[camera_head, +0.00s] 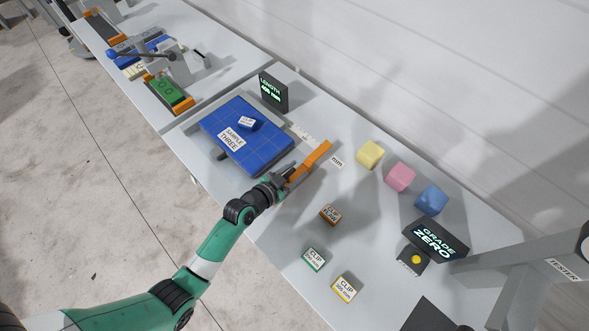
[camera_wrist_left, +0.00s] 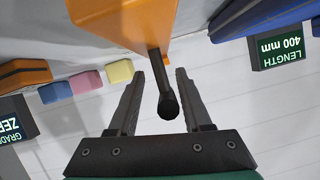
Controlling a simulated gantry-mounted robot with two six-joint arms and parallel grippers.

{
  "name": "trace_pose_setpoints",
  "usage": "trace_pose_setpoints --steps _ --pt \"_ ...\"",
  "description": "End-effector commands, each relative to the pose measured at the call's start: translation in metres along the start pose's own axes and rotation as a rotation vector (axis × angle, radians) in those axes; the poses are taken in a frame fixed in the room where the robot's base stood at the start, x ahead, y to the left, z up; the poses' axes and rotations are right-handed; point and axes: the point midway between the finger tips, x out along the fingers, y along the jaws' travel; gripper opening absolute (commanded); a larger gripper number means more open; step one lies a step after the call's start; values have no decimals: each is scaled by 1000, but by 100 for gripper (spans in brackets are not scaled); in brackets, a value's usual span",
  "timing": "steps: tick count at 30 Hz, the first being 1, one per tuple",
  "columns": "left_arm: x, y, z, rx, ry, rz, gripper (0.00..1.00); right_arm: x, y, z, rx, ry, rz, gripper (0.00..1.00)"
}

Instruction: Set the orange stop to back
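The orange stop (camera_head: 318,154) is a bar at the right end of the tray with the blue quilted sample (camera_head: 262,146), beside a white scale marked mm (camera_head: 303,134). In the left wrist view the orange stop (camera_wrist_left: 120,20) fills the top, and a black handle (camera_wrist_left: 163,90) sticks out of it. My left gripper (camera_head: 286,175) is at the near end of the stop. Its fingers (camera_wrist_left: 158,78) are apart, one on each side of the handle, with gaps visible. The length display (camera_head: 273,92) reads 400 mm. My right gripper is not in view.
Yellow (camera_head: 370,154), pink (camera_head: 400,176) and blue (camera_head: 431,199) blocks stand right of the stop. Clip blocks in brown (camera_head: 330,214), green (camera_head: 314,259) and yellow (camera_head: 346,288) lie nearer. A grade display (camera_head: 436,238) reads ZERO beside the tester. Another station (camera_head: 165,75) stands at upper left.

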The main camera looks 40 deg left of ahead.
Motion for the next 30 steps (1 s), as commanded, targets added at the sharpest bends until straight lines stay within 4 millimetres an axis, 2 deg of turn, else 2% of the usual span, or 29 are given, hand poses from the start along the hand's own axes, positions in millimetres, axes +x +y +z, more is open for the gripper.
trace_pose_setpoints --steps 8,11,24,30 --pt "-1 -1 0 1 -1 -2 50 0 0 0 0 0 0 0" --pt "-9 -1 0 0 -2 -3 50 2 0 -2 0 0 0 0" --pt "-102 -1 1 0 -2 -3 50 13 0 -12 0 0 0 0" --pt "-116 -1 0 1 -1 -1 50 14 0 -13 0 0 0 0"
